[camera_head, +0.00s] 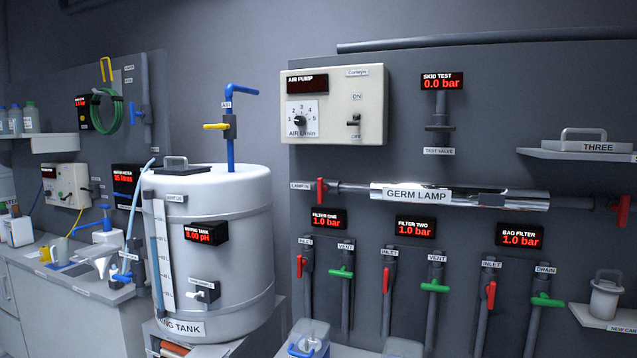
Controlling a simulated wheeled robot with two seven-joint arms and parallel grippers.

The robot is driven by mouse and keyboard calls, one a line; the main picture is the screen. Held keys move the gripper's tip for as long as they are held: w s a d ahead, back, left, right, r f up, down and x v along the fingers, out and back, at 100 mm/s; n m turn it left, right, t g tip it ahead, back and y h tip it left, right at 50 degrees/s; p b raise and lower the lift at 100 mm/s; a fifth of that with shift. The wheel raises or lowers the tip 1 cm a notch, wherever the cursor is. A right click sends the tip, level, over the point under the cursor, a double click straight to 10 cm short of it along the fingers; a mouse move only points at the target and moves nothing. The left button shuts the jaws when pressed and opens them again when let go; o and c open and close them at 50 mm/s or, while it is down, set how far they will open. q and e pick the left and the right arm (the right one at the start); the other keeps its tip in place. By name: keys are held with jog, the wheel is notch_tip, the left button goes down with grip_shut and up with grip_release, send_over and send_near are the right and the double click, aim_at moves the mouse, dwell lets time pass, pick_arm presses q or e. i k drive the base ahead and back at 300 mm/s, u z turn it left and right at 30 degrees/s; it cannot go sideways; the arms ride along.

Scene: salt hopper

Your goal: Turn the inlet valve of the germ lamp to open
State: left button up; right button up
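The germ lamp (465,194) is a shiny horizontal tube on the grey wall panel, marked GERM LAMP. Its inlet valve (321,191) has a red lever at the tube's left end, beside a label that reads LAMP IN. The lever stands upright, across the horizontal pipe. A second red-handled valve (622,212) sits at the right end of the lamp line, its lever also roughly upright. Neither of my grippers shows in the head view.
A white mixing tank (220,245) stands left of the panel. Below the lamp are filter displays (415,227) and several red and green valves. An air pump box (333,108) hangs above left. A shelf with a jar (606,295) juts out lower right.

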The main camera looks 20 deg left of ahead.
aim_at(321, 188)
jog(key=u, duration=0.3)
jog(key=k, duration=0.25)
jog(key=z, duration=1.3)
jog(key=i, duration=1.5)
jog(key=u, duration=1)
jog(key=i, duration=0.85)
jog(key=u, duration=0.75)
